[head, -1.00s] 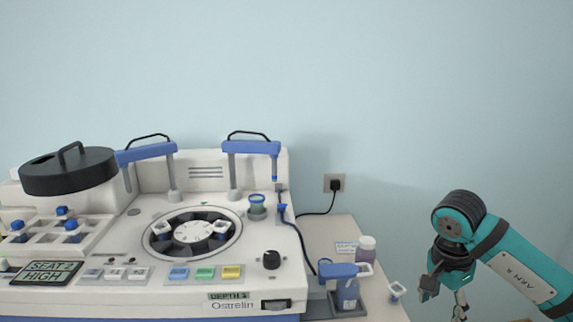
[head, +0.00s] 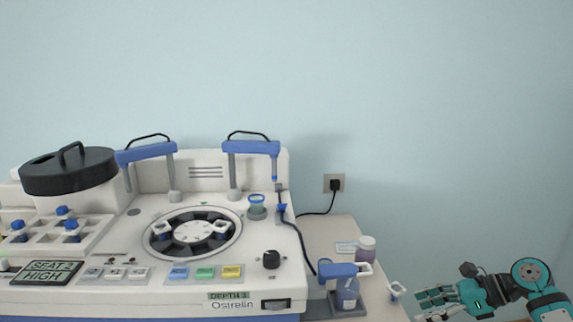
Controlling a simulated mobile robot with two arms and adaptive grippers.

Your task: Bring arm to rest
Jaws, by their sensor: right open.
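My right gripper (head: 432,303) is at the lower right of the head view, beyond the right edge of the bench. It is open, with nothing seen between its fingers, and points left. My teal right arm is folded low behind it, partly cut off by the picture's lower right corner. The gripper is apart from the small white-framed piece (head: 396,290) at the bench's right edge. My left gripper is not in view.
The white staining machine (head: 130,282) fills the left, with a round carousel (head: 193,233) and black lid (head: 68,172). A blue-topped bottle unit (head: 346,292) and a purple jar (head: 366,247) stand on the bench (head: 325,232). The wall side at right is clear.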

